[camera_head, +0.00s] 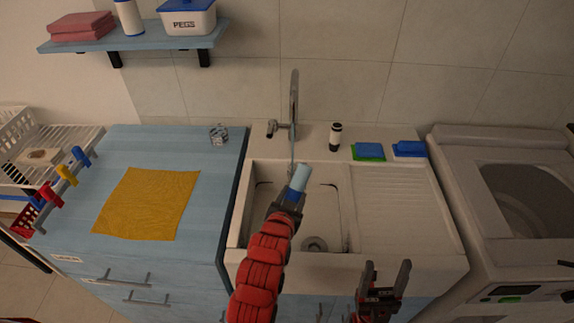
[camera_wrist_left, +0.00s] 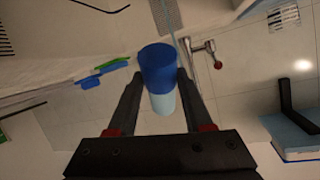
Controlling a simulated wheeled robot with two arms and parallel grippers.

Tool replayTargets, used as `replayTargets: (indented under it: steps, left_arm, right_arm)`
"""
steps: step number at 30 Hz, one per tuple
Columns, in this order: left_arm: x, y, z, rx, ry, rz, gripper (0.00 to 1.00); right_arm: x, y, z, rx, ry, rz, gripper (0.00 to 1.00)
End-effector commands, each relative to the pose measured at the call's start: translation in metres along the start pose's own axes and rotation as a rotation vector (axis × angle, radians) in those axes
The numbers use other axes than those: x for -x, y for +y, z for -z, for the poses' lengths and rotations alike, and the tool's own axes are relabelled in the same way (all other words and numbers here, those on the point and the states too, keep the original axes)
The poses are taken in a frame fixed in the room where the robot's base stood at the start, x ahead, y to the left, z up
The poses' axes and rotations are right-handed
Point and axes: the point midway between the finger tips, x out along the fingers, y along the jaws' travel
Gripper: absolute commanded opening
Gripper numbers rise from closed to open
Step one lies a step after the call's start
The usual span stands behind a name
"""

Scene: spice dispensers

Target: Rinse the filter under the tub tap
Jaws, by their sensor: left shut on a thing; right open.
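The filter (camera_head: 299,179) is a short cylinder, part dark blue and part pale blue. My left gripper (camera_head: 291,197) is shut on it and holds it tilted over the left part of the white tub (camera_head: 322,207). The filter also shows between the fingers in the left wrist view (camera_wrist_left: 160,65). The tap (camera_head: 294,100) rises behind the tub, and a thin pale-blue stream comes down from it close to the filter. I cannot tell whether the stream strikes the filter. My right gripper (camera_head: 386,270) is open and empty at the tub's front edge.
A blue cabinet top with a yellow cloth (camera_head: 147,203) and a glass (camera_head: 219,134) is left of the tub. A washing machine (camera_head: 510,190) is on the right. The ribbed drainboard (camera_head: 390,200) is clear.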

Motion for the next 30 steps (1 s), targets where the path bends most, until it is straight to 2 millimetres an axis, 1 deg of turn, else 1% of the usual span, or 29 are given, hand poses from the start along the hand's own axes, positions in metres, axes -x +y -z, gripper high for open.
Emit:
replayTargets:
  steps: [3,16,20,30]
  left_arm:
    - [0.010,0.003,0.008,0.000,0.003,-0.003,0.00]
    - [0.050,0.015,0.027,0.000,0.004,-0.002,0.00]
    - [0.054,0.016,0.028,0.000,0.002,0.000,0.00]
    - [0.054,0.016,0.027,0.000,0.001,0.000,0.00]
  right_arm:
    - [-0.007,0.000,0.001,0.000,0.000,0.000,0.64]
    - [-0.026,0.001,0.004,0.000,0.000,0.000,0.64]
    - [-0.028,0.001,0.005,0.000,0.000,0.000,0.64]
    - [-0.027,0.001,0.005,0.000,0.000,0.000,0.64]
